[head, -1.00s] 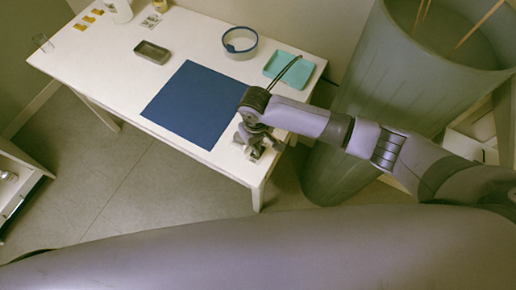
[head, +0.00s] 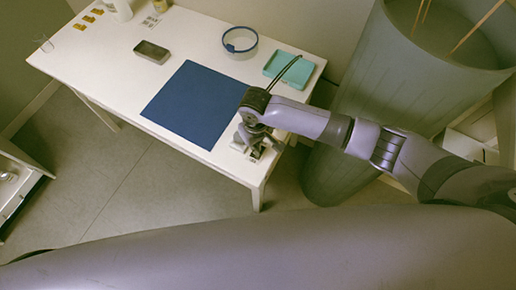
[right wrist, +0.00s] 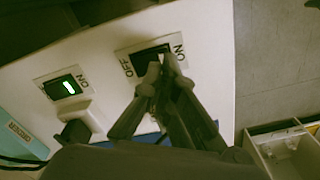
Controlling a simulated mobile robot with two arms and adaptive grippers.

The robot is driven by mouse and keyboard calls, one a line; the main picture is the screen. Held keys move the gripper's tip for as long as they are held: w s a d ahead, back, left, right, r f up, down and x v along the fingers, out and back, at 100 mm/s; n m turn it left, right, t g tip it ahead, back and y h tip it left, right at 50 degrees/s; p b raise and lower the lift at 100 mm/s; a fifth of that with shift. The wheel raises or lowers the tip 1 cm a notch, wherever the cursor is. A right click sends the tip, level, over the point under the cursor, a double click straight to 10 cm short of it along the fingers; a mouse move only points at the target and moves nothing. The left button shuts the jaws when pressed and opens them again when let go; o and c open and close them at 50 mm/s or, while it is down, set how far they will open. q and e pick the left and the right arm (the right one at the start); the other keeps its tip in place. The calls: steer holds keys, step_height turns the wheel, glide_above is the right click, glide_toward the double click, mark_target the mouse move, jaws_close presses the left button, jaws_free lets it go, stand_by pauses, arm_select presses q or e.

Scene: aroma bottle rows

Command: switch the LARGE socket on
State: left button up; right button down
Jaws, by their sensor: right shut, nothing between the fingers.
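In the right wrist view, a larger dark switch (right wrist: 149,56) sits on a white plate with OFF at its left end and ON at its right. My right gripper (right wrist: 162,64) is shut and empty, with its fingertips at the switch's ON side. I cannot tell whether they touch it, and they hide part of it. The switch shows no light. A smaller switch (right wrist: 63,88) to the left shows a green light. In the head view, my right gripper (head: 255,146) is over the table's near right corner. My left gripper is not in view.
The white table (head: 100,60) holds a blue mat (head: 196,103), a teal tray (head: 288,68), a blue-rimmed bowl (head: 240,42) and a grey tray (head: 152,51). A large grey-green bin (head: 400,75) stands right of the table. A white plug (right wrist: 85,113) is below the smaller switch.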

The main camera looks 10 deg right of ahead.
steer(key=shift+f+b, duration=0.6)
steer(key=shift+f, duration=0.65)
stand_by(0.4)
steer(key=shift+s, duration=0.1)
step_height(320, 180, up, 7)
steer(key=p, duration=0.8)
steer(key=shift+r, duration=0.1)
stand_by(0.4)
